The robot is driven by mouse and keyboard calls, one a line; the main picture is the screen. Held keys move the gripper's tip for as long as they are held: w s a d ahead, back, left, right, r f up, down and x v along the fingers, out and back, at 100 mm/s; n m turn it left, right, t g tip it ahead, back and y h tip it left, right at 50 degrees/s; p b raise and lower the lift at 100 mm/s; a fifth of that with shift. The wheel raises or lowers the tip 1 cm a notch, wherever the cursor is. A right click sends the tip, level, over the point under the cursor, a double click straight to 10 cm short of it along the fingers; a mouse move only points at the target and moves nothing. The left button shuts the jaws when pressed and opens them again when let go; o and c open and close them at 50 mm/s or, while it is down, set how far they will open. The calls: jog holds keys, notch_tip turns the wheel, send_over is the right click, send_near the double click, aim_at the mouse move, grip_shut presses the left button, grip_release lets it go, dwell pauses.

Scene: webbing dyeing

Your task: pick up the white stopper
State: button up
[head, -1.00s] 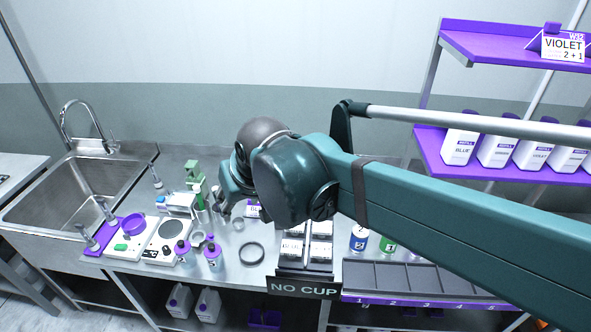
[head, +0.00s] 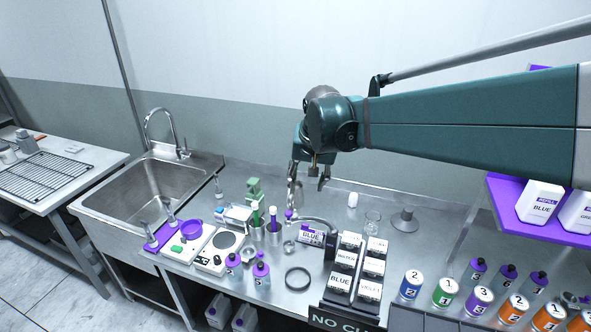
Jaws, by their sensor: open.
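A small white upright piece (head: 352,200), which looks like the white stopper, stands at the back of the steel bench in the head view. My gripper (head: 308,184) hangs fingers down to its left, apart from it and seemingly above the bench. Its fingers are spread and nothing shows between them. How high the fingertips are cannot be told exactly.
A glass beaker (head: 372,219) and a grey cone-shaped piece (head: 405,221) stand right of the white piece. A curved metal spout (head: 318,221) and a rack of labelled packets (head: 342,283) are in front. Metal cups (head: 273,235) and a sink (head: 150,195) lie left.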

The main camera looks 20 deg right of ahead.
jog(key=w+d+f+m+g, duration=0.1)
jog(key=w+d+f+m, duration=0.15)
jog(key=w+d, duration=0.5)
jog(key=m+g, duration=0.3)
jog(key=m, duration=0.3)
send_over(354, 194)
jog(key=shift+y, duration=0.4)
jog(key=f, duration=2.2)
jog(key=shift+s+a+f+p, duration=0.1)
jog(key=shift+a+f+p, duration=0.2)
jog(key=shift+a+p, duration=0.1)
jog(key=shift+d+f+m, duration=0.25)
jog(key=shift+d+f, duration=0.05)
jog(key=shift+f, duration=0.05)
jog(key=shift+f, duration=1.3)
